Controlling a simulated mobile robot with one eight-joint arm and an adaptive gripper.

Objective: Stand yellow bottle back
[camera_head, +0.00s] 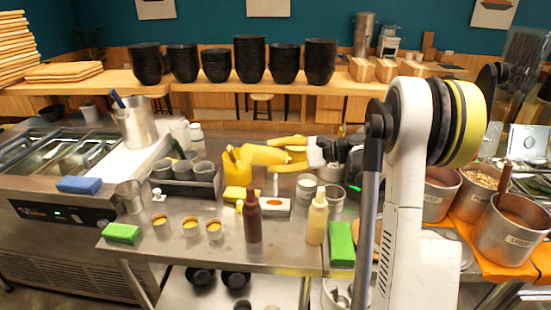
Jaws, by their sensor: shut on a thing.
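My gripper (287,154) is in the middle of the head view, above the back of the steel counter, with yellow fingers reaching left from a white and black wrist. It is shut on a yellow shape that looks like the yellow bottle (262,155), lying roughly sideways off the counter. The similar colours make the bottle's edges and nozzle hard to tell. A pale yellow squeeze bottle (317,219) stands upright at the counter's front, apart from the gripper. A brown squeeze bottle (252,216) stands upright to its left.
Three small filled cups (190,225) stand front left near a green sponge (122,233). A yellow tub (237,173) and grey cups (203,171) are behind. Another green sponge (341,243) lies at right. My white arm link hides part of the right side.

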